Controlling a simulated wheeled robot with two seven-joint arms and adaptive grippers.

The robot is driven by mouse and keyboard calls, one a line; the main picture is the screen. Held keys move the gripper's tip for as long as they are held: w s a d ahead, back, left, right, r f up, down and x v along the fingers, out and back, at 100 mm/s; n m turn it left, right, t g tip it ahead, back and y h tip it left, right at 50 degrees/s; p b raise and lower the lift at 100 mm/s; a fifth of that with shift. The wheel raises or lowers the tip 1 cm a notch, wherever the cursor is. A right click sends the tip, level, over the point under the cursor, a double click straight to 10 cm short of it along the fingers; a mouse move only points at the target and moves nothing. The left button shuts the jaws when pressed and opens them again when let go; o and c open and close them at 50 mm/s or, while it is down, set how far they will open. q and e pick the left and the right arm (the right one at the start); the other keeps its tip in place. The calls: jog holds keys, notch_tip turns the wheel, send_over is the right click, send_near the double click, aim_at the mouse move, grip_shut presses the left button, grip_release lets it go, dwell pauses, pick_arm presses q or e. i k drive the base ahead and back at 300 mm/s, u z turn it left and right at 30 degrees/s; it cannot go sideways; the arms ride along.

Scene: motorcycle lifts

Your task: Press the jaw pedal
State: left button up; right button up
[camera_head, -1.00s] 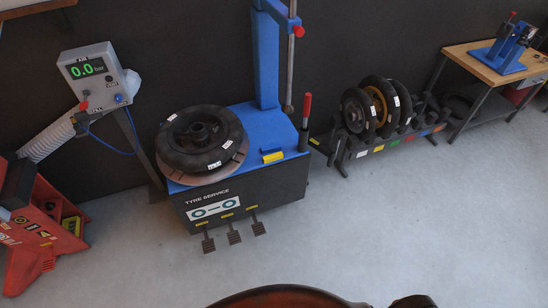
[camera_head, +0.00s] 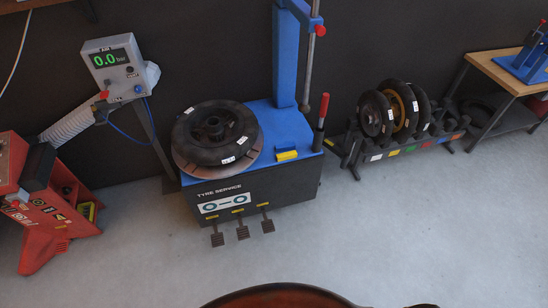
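The tyre changer (camera_head: 262,192) is a dark cabinet marked TYRE SERVICE with a blue top, in the middle of the head view. Three dark pedals stick out low at its front: a left pedal (camera_head: 217,240), a middle pedal (camera_head: 243,233) and a right pedal (camera_head: 267,226). Each has a small yellow label above it, too small to read, so I cannot tell which is the jaw pedal. A black tyre on a wheel (camera_head: 215,137) lies flat on the round turntable. Neither of my grippers is in view.
An air station (camera_head: 112,63) reading 0.0 bar stands at the left, above a red machine (camera_head: 42,205). A rack (camera_head: 400,145) with several tyres stands at the right, near a wooden bench (camera_head: 505,70). The grey floor (camera_head: 380,230) before the tyre changer is clear.

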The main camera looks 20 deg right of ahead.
aim_at(217, 239)
jog(key=k, duration=1.35)
jog(key=z, duration=0.6)
jog(key=i, duration=1.3)
jog(key=u, duration=0.65)
